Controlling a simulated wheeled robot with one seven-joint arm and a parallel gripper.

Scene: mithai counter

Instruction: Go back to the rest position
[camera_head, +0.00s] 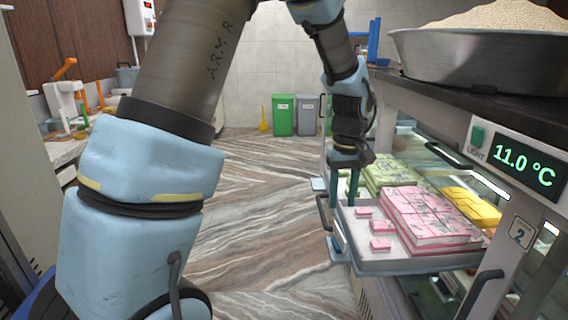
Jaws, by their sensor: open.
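My gripper (346,198) hangs pointing down at the end of my arm, right of the picture's middle. Its two teal fingers are apart with nothing seen between them. The fingertips are at the left edge of a pulled-out metal tray (385,263); I cannot tell whether they touch it. The tray holds a block of pink sweets (430,217) and a few loose pink pieces (380,245) on its left side.
Green sweets (390,175) and yellow sweets (470,205) sit inside the counter. A metal pan (450,62) stands on the dark countertop at right. Green and grey bins (284,115) stand at the back wall. The marbled floor (260,190) is clear in the middle.

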